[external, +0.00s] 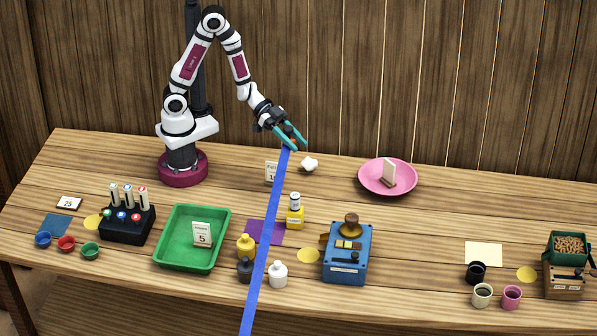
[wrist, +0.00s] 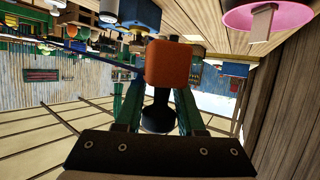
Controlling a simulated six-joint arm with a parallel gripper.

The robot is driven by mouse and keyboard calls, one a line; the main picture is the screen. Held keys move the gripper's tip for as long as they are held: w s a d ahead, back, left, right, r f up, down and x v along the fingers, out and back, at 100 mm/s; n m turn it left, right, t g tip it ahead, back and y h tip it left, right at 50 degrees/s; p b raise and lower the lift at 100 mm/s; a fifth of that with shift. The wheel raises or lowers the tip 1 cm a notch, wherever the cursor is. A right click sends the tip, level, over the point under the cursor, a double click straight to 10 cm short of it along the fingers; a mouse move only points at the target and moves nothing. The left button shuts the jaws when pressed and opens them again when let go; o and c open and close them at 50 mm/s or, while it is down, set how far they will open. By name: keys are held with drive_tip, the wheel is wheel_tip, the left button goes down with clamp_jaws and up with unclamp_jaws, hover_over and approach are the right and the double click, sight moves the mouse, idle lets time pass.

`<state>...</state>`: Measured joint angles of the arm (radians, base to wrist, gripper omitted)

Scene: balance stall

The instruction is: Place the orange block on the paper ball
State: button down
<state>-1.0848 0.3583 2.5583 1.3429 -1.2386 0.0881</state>
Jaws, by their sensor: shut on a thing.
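My gripper (external: 297,146) is above the back of the table, its teal fingers pointing down and to the right. It is shut on the orange block (wrist: 168,63), which shows between the fingers in the wrist view. The paper ball (external: 309,164) is a small white crumpled lump on the table, just below and right of my fingertips in the picture. The block and the ball appear apart. I cannot make out the paper ball in the wrist view.
A pink plate (external: 364,187) holding an upright card is right of the ball. A long blue strip (external: 265,240) runs from near my gripper to the front. A blue machine (external: 347,262) and bottles (external: 278,275) stand in front.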

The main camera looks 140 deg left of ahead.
drive_tip(key=shift+a+f, duration=0.2)
drive_tip(key=shift+f, duration=0.15)
drive_tip(key=shift+s+a+f, duration=0.7)
drive_tip(key=shift+a+f, duration=1.05)
drive_tip(key=shift+f, duration=0.05)
drive_tip(key=shift+s+a+f, duration=0.65)
drive_tip(key=shift+a+f, duration=1.1)
drive_tip(key=shift+f, duration=0.1)
drive_tip(key=shift+s+a+f, duration=0.7)
drive_tip(key=shift+a+f, duration=1.05)
drive_tip(key=shift+f, duration=0.05)
drive_tip(key=c, duration=0.5)
unclamp_jaws()
drive_tip(key=shift+f, duration=0.1)
